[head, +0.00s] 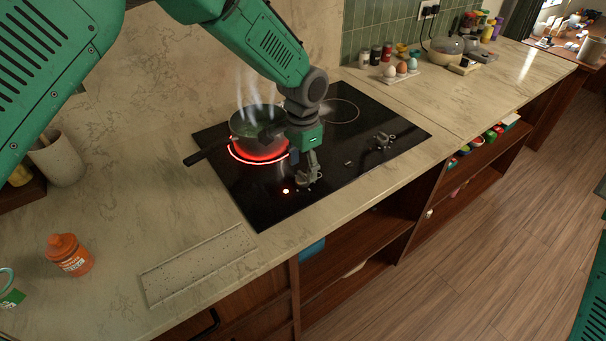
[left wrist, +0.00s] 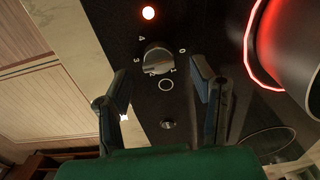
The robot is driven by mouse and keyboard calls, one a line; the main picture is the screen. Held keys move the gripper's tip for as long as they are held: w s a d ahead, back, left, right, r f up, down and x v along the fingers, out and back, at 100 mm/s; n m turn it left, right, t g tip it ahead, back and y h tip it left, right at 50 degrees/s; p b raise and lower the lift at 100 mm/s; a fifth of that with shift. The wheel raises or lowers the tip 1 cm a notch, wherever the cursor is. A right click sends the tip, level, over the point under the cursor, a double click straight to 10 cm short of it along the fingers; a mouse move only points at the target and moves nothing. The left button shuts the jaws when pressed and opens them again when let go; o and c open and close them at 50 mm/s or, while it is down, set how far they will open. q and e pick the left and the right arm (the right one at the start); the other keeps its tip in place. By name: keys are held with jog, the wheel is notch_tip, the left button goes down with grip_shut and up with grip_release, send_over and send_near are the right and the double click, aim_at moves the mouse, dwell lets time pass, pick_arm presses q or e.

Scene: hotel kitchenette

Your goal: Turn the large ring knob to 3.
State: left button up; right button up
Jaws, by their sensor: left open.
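The knob (left wrist: 158,60) is a grey dial on the black cooktop; marks 4 and 3 show on its left and 0 on its right in the left wrist view. A white ring symbol (left wrist: 166,85) is printed beside it. In the head view the knob (head: 308,180) is partly hidden by my left gripper (head: 307,168). That gripper is open, pointing down, with its fingers (left wrist: 160,73) on either side of the knob's near side; I cannot tell whether they touch it. Its exact pointer setting is unclear. My right gripper is out of view.
A steaming pot (head: 251,119) stands on a glowing red burner (head: 262,157) close to my left wrist, its dark handle (head: 207,151) pointing left. A lit indicator (head: 285,191) is beside the knob. Another knob (head: 381,140) lies to the right. An orange jar (head: 69,255) stands at left.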

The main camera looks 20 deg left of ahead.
aim_at(303, 174)
pick_arm(q)
notch_tip(303, 174, up, 8)
jog(key=shift+r, duration=0.25)
dwell(0.4)
